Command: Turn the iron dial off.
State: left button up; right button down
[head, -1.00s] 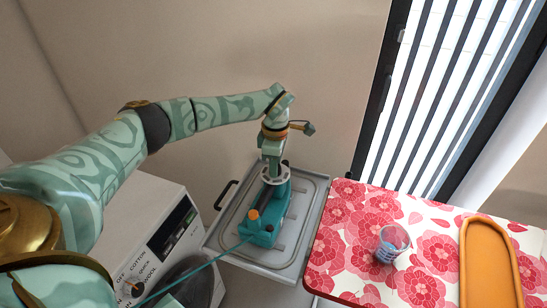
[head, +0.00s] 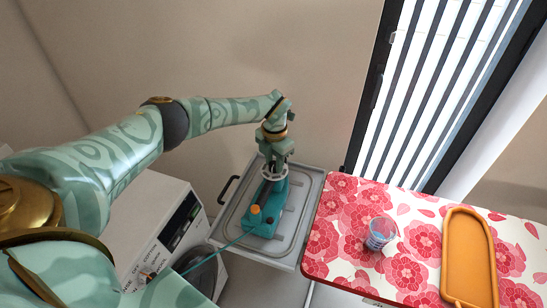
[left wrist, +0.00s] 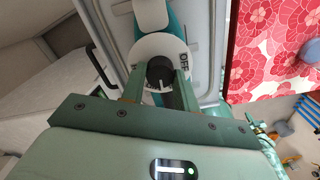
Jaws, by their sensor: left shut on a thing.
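The teal iron (head: 265,225) rests on a grey tray. In the left wrist view its dial shows as a black knob (left wrist: 160,72) on a white disc (left wrist: 160,42), with "OFF" printed near the disc's right edge. A small pale mark shows on the knob; I cannot tell exactly where it points. My left gripper (head: 270,174) reaches down over the iron. In the left wrist view its two fingers (left wrist: 159,84) are closed on the sides of the black knob. My right gripper is not in view.
The grey tray (head: 296,235) has a raised rim and a black handle. A white appliance (head: 150,235) with a control panel stands left. The iron's cord runs lower left.

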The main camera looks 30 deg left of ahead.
pick_arm(q)
jog(key=n+p, duration=0.2)
jog(key=n, duration=0.2)
jog(key=shift+r+n, duration=0.15)
jog(key=shift+n, duration=0.15)
jog(key=n+p, duration=0.2)
jog(key=n, duration=0.3)
jog(key=shift+n, duration=0.3)
jog(key=n+p, duration=0.1)
jog(key=n, duration=0.3)
jog(key=shift+p, duration=0.4)
jog(key=shift+n+p, duration=0.45)
jog(key=shift+n, duration=1.75)
jog(key=o, duration=1)
jog(key=shift+c, duration=0.2)
